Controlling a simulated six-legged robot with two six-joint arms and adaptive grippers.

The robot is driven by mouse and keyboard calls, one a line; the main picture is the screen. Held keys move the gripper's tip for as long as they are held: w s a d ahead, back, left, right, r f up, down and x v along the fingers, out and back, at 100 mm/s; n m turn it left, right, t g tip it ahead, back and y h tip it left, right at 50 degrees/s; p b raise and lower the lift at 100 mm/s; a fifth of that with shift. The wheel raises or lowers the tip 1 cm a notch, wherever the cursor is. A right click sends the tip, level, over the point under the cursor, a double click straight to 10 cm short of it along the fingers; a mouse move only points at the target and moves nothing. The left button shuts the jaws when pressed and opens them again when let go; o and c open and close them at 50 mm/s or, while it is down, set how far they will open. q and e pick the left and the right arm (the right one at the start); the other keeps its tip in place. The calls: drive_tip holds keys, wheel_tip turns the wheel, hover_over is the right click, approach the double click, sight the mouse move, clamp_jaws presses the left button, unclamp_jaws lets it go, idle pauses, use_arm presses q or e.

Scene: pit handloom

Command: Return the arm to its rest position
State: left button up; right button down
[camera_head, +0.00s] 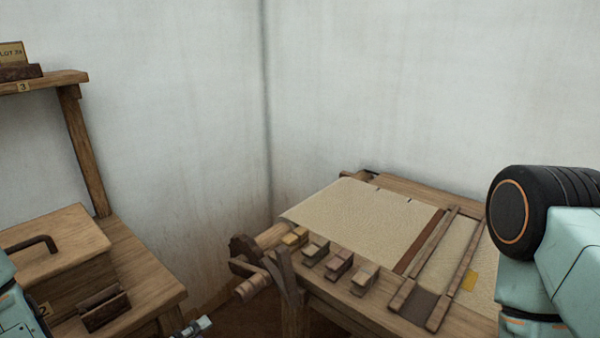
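My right arm shows large at the right edge, teal with a black, orange-ringed joint; its gripper is outside the view. A strip of my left arm shows at the lower left edge. A small teal and grey piece (192,327) at the bottom edge looks like part of my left gripper; the rest is cut off. Whether its fingers are open or shut does not show. It is in front of the gap between the wooden bench and the loom.
The loom (350,215) with cream cloth stands at the right, several small wooden blocks along its near edge and a cranked roller at its left. A bench (150,265) at the left bears a handled wooden box (60,245). A shelf (50,82) is above; white walls close the corner.

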use_arm(q)
drive_tip(key=s+f+m+g+y, duration=0.4)
drive_tip(key=s+f+g+y, duration=0.25)
drive_tip(key=s+f, duration=0.5)
drive_tip(key=s+a+f+m+g+y, duration=0.1)
drive_tip(key=s+g, duration=0.5)
drive_tip(key=s, duration=0.8)
drive_tip(key=m+y, duration=0.1)
drive_tip(key=m, duration=0.1)
drive_tip(key=shift+s+f+m+g, duration=0.2)
drive_tip(key=shift+f+m+g, duration=0.1)
drive_tip(key=shift+f+g, duration=0.05)
drive_tip(key=shift+a+y, duration=0.1)
drive_tip(key=shift+y, duration=0.15)
